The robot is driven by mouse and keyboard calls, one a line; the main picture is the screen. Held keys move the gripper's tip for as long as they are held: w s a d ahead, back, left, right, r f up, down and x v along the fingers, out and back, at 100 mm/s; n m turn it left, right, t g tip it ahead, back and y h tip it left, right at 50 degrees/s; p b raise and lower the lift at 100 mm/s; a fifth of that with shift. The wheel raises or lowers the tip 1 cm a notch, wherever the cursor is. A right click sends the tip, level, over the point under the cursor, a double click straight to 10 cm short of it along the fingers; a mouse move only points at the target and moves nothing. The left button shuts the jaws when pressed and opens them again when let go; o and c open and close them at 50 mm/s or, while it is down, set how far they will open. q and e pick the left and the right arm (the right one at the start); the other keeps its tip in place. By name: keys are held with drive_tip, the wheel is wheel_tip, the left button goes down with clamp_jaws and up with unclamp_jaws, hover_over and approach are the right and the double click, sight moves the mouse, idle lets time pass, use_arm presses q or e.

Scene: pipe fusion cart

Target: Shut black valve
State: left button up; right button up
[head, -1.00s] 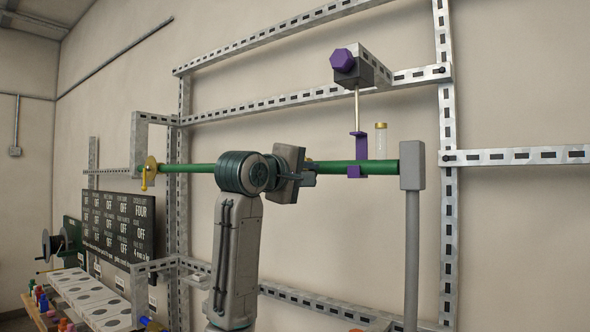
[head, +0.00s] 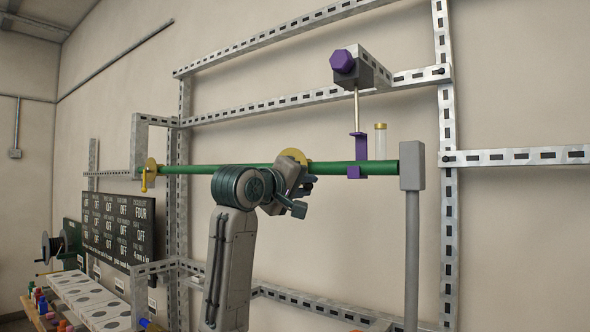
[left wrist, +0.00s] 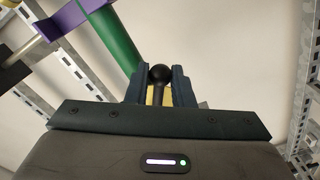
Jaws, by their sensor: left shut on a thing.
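The black valve handle shows in the left wrist view as a round black knob (left wrist: 160,76) on a dark stem, with yellow metal behind it. My left gripper (left wrist: 160,92) is shut on this handle, a finger on each side. In the head view a gold disc (head: 293,155) sits on the green pipe (head: 345,167), just above my left gripper (head: 309,182). The gripper is tilted there and hides the black handle. My right gripper is not in view.
A purple clamp (head: 357,150) hangs on the pipe to the right, with a clear gold-capped tube (head: 380,142) beside it. A yellow crank (head: 149,173) is at the pipe's left end. A grey post (head: 412,230) carries the right end. A dark status board (head: 118,222) stands left.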

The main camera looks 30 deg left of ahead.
use_arm(q)
drive_tip(key=shift+a+f, duration=0.1)
drive_tip(key=shift+f, duration=0.05)
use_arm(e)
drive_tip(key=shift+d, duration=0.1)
use_arm(q)
drive_tip(key=m, duration=0.1)
drive_tip(key=a+f+m, duration=0.1)
drive_tip(key=shift+m, duration=0.3)
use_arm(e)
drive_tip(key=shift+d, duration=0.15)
use_arm(q)
drive_tip(key=shift+w+a+f+m, duration=0.1)
drive_tip(key=shift+a+f+m, duration=0.4)
drive_tip(key=shift+m, duration=0.6)
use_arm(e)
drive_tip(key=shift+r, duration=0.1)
